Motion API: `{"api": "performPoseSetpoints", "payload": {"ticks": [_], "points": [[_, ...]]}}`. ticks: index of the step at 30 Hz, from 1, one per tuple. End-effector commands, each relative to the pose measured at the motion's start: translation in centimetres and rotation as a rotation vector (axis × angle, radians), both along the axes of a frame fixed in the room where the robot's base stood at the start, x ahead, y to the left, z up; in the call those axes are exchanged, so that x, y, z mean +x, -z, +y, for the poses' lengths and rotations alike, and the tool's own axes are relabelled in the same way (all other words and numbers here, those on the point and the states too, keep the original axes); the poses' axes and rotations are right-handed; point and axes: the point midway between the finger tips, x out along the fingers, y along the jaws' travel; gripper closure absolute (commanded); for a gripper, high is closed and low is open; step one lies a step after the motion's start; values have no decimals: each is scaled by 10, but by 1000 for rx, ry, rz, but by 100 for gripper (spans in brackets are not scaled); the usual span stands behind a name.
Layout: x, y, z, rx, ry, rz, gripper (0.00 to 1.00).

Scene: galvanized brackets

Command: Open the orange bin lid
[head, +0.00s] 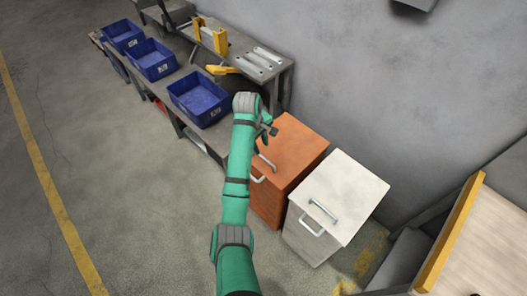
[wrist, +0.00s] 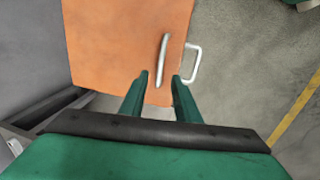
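The orange bin (head: 268,204) stands beside a white bin, and its orange lid (head: 296,142) lies flat and shut. The lid also fills the upper middle of the wrist view (wrist: 110,45). A silver bar handle (head: 265,161) sits on the lid near its front edge; it shows in the wrist view too (wrist: 163,55). A second silver handle (wrist: 193,62) juts from the bin's front. My gripper (wrist: 160,76) is open and empty over the lid. In the wrist view the lid handle's lower end appears between the fingertips; contact cannot be told.
The white bin (head: 338,192) with its own handles stands close on the right. A metal workbench with blue trays (head: 199,98) stands on the left, and a grey wall (head: 370,80) is behind. Open floor (head: 130,200) lies in front and to the left.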

Motion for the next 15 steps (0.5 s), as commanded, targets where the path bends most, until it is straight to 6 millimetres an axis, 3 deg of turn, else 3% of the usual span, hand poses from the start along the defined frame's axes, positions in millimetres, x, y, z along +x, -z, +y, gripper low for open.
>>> {"api": "performPoseSetpoints", "payload": {"ticks": [9, 15], "points": [[6, 56, -10, -1, 4, 4, 71], [10, 81, -11, -1, 0, 2, 71]]}}
